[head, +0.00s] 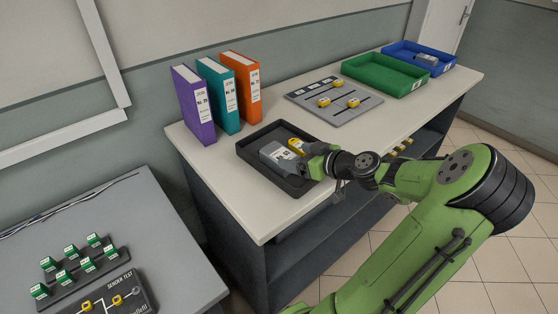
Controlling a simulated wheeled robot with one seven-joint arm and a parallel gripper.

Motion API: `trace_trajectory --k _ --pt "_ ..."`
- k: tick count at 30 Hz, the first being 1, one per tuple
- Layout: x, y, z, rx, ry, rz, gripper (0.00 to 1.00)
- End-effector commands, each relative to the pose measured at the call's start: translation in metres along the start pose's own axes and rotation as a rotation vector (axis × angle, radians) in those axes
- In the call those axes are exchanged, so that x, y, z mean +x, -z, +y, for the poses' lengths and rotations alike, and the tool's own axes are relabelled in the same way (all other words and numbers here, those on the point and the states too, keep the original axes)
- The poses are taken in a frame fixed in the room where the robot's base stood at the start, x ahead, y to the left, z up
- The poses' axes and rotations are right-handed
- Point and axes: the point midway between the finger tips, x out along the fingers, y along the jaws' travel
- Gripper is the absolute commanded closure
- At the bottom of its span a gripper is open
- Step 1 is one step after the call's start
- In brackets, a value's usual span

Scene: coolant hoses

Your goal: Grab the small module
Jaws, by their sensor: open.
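A black tray (246,153) stands on the white bench top. In it lie a grey block-shaped module (279,156) with a pale label and a smaller yellow piece (297,145). I cannot tell for certain which is the small module. My gripper (310,166) reaches in from the right, over the tray's right part, close beside both pieces. It is open. Its fingers are small and partly hidden by my wrist, so I cannot tell whether they touch anything. My wrist also hides the tray's right edge.
Purple, teal and orange binders (194,103) stand behind the tray. A grey panel (348,117) with yellow sliders, a green tray (384,85) and a blue tray (443,70) holding a grey piece lie farther right. Green modules (72,252) and a test board (135,290) are on the left table.

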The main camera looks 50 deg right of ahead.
Motion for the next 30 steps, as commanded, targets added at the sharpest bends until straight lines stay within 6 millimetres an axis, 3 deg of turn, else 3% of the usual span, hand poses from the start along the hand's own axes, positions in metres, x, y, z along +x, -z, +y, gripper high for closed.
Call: trace_trajectory --k 9,16,27,30 --pt "0.051 -0.001 -0.004 -0.001 0.002 0.001 0.15" --pt "0.054 0.0 -0.003 0.001 -0.001 0.0 0.15" --pt "0.053 -0.001 -0.004 0.001 0.0 -0.001 0.7" --pt "0.053 0.0 -0.004 0.0 0.0 0.002 0.72"
